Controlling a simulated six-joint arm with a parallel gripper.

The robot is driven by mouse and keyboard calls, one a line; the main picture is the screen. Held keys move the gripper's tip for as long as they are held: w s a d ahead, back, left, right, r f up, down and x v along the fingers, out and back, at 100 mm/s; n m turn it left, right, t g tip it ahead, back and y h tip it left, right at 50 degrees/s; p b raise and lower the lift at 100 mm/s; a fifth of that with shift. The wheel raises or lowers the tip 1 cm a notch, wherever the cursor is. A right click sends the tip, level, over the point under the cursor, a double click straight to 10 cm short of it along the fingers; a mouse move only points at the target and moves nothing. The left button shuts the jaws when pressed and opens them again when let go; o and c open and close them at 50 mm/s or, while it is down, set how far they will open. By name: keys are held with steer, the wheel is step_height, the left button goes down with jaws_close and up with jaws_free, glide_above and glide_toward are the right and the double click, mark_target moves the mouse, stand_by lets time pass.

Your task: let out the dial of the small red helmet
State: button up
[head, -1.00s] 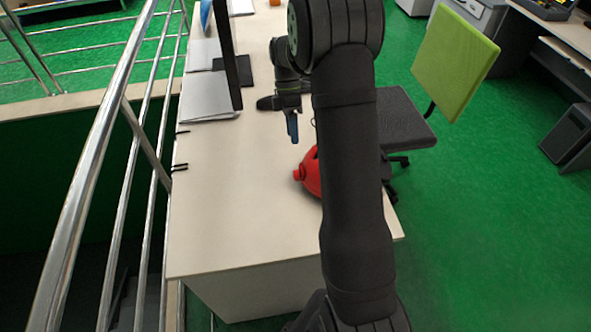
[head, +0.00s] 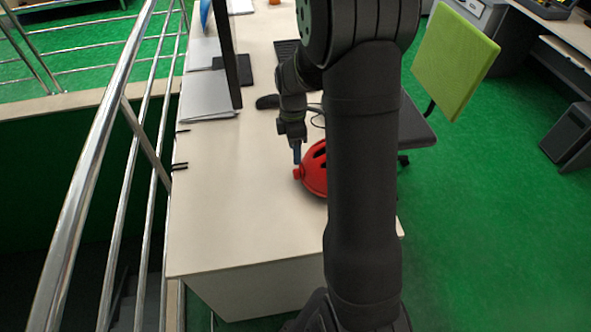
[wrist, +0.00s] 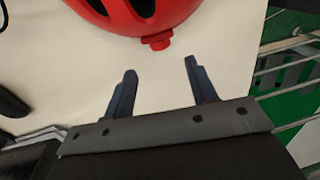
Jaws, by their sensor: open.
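The small red helmet (head: 314,177) sits on the desk, partly hidden behind my arm in the head view. Its red dial (head: 298,173) sticks out at its left side. In the wrist view the helmet (wrist: 125,18) is at the top, with dark vents, and the dial (wrist: 157,42) points toward my gripper. My gripper (wrist: 161,66) is open and empty. Its two fingers stand apart on either side of the dial's line, with the dial just beyond the fingertips. In the head view my gripper (head: 297,160) points down close by the dial.
The pale desk (head: 225,215) is clear to the left and front of the helmet. A monitor (head: 228,50) and papers (head: 207,98) stand farther back, with a dark mouse (head: 267,102) nearer. A metal railing (head: 100,130) runs along the left. A green-backed chair (head: 455,60) stands at right.

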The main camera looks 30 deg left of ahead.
mark_target(295, 171)
steer(key=f, duration=0.5)
steer(key=d+f, duration=0.1)
steer(key=f, duration=0.2)
steer(key=shift+s+f, duration=0.35)
steer(key=shift+s, duration=0.05)
steer(key=shift+a, duration=0.1)
steer(key=c, duration=1)
